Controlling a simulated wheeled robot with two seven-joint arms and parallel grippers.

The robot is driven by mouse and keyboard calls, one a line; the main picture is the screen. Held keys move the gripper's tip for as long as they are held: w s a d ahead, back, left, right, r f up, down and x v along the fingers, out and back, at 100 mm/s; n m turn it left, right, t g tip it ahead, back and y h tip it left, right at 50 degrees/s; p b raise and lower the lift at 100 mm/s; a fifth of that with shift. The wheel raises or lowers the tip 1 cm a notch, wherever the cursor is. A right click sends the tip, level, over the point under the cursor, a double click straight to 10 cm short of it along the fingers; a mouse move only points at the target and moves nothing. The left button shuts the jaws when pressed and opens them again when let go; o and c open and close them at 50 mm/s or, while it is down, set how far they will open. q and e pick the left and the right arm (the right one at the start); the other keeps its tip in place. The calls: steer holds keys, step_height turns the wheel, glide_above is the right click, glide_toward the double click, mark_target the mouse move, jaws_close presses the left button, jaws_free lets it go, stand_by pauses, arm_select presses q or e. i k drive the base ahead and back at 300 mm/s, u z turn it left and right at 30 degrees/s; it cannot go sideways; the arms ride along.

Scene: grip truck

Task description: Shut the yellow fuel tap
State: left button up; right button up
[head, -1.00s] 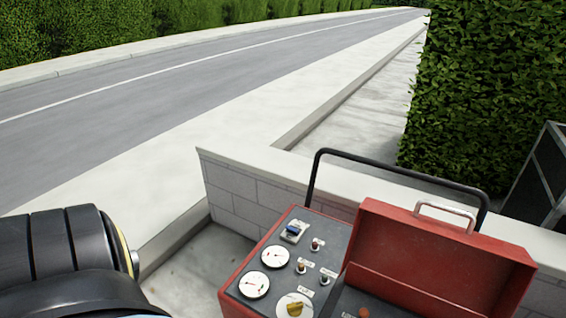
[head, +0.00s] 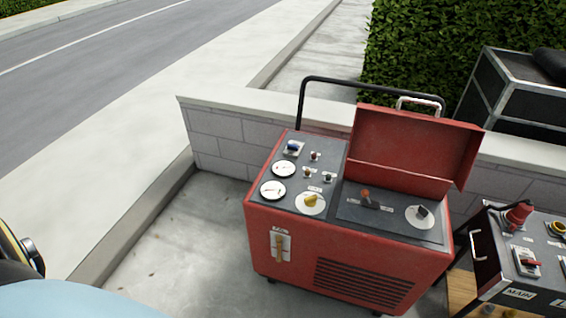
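A red generator-like machine (head: 340,243) stands on the paving in the middle of the head view, its lid open. A yellow knob (head: 311,201) sits on a white round dial on its grey top panel. A tan-yellow lever (head: 279,248) hangs upright on a white plate on the machine's front face. The labels are too small to read, so I cannot tell which of the two is the fuel tap. Part of my arm shows at the lower left edge, apart from the machine. Neither gripper is in view.
A low block wall (head: 230,141) runs behind. A second control box (head: 515,270) stands close at the right, and a black case (head: 510,95) behind the wall. Paving left of the machine is clear.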

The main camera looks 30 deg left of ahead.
mark_target(310, 200)
steer(key=u, duration=0.7)
steer(key=i, duration=0.9)
steer(key=z, duration=1.7)
steer(key=k, duration=1.1)
steer(key=u, duration=1.85)
steer(key=i, duration=0.5)
